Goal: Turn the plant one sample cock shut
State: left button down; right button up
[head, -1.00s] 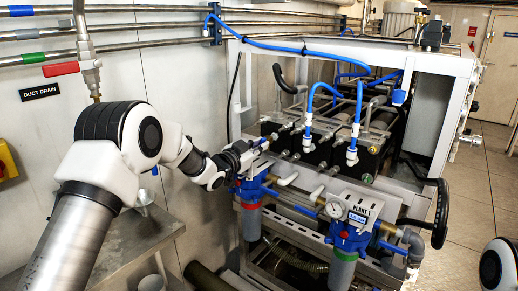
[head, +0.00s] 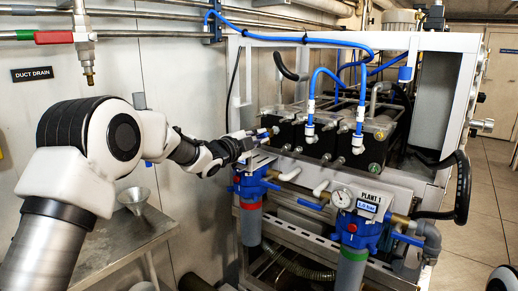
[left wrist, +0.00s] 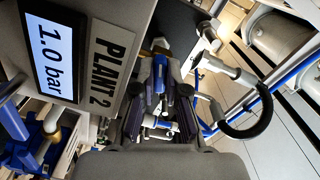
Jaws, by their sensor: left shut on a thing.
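My left gripper (head: 247,146) is at the upper left of the panel, above the left blue filter head (head: 250,188). In the left wrist view my left gripper (left wrist: 158,98) has its dark fingers on both sides of a small blue-gripped cock handle (left wrist: 159,76), and is shut on it. A "PLANT 2" label (left wrist: 111,63) with a 1.0 bar display (left wrist: 50,42) is right beside these fingers. The "PLANT 1" label (head: 367,205) is farther right in the head view, away from the gripper. The handle's exact angle is hard to tell. My right gripper is out of view.
Blue hoses (head: 318,75) loop above the frame. A steel bench with a funnel (head: 134,196) is at left. A black hose (head: 462,185) curves at right.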

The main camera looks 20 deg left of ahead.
pick_arm(q)
jog(key=m+b, duration=0.2)
jog(key=m, duration=0.1)
jog(key=shift+b, duration=0.35)
jog(key=shift+r+m+b, duration=0.2)
jog(key=shift+m+b, duration=0.3)
jog(key=shift+m, duration=0.1)
jog(key=c, duration=1.2)
grip_release()
jog(key=shift+w, duration=0.1)
jog(key=shift+f, duration=0.1)
jog(key=shift+f, duration=0.2)
